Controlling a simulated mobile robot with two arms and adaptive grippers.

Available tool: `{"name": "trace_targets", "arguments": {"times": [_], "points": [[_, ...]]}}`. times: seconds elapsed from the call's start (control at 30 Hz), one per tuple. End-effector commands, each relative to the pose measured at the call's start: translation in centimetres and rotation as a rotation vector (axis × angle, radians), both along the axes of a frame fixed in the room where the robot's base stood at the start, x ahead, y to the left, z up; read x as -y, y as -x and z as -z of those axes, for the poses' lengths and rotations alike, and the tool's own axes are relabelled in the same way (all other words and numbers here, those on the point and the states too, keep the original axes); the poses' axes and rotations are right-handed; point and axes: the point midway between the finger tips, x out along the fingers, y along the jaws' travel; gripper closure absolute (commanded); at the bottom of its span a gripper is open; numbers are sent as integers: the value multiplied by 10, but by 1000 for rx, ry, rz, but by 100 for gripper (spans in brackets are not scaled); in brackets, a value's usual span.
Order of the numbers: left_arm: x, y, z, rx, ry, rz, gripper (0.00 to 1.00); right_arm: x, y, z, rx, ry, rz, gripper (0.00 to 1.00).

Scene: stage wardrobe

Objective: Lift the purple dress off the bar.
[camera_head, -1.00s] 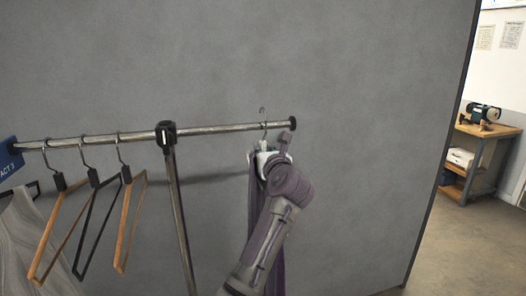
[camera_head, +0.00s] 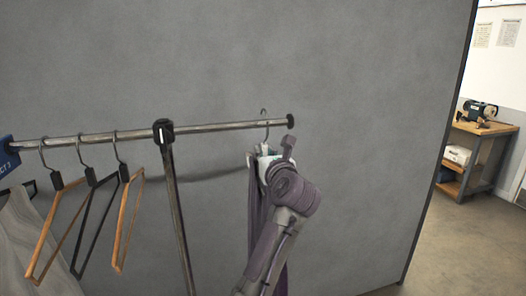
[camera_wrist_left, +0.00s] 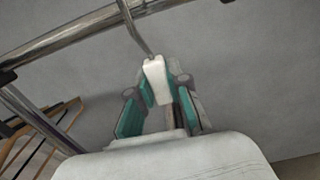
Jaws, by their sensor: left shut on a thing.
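The purple dress (camera_head: 256,205) hangs below the right end of the metal bar (camera_head: 225,127), partly hidden behind my left arm. Its hanger has a metal hook (camera_head: 264,112) whose curve shows a little above the bar. My left gripper (camera_head: 265,153) is shut on the hanger's neck just under the bar. In the left wrist view the teal-padded fingers (camera_wrist_left: 158,85) flank the pale hanger neck (camera_wrist_left: 155,72), and the metal stem (camera_wrist_left: 133,28) runs up across the bar. I cannot tell whether the hook still touches the bar. My right gripper is not in view.
Several empty hangers (camera_head: 128,220) and a pale garment (camera_head: 25,250) hang on the left part of the bar. A post (camera_head: 177,210) supports the bar. A grey wall stands behind. A wooden workbench (camera_head: 483,128) with a machine stands far right.

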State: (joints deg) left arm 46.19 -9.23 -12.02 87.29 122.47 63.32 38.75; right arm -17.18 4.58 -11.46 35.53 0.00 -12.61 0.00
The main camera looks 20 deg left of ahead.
Motion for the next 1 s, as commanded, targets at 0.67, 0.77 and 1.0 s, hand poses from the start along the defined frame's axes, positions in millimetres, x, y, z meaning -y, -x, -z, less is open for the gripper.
{"name": "trace_targets", "arguments": {"times": [0.67,0.77,1.0], "points": [[20,28,-1,4,0,2,100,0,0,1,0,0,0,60],[22,32,-2,4,0,2,100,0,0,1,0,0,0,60],[25,38,-2,4,1,0,100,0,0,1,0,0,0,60]]}}
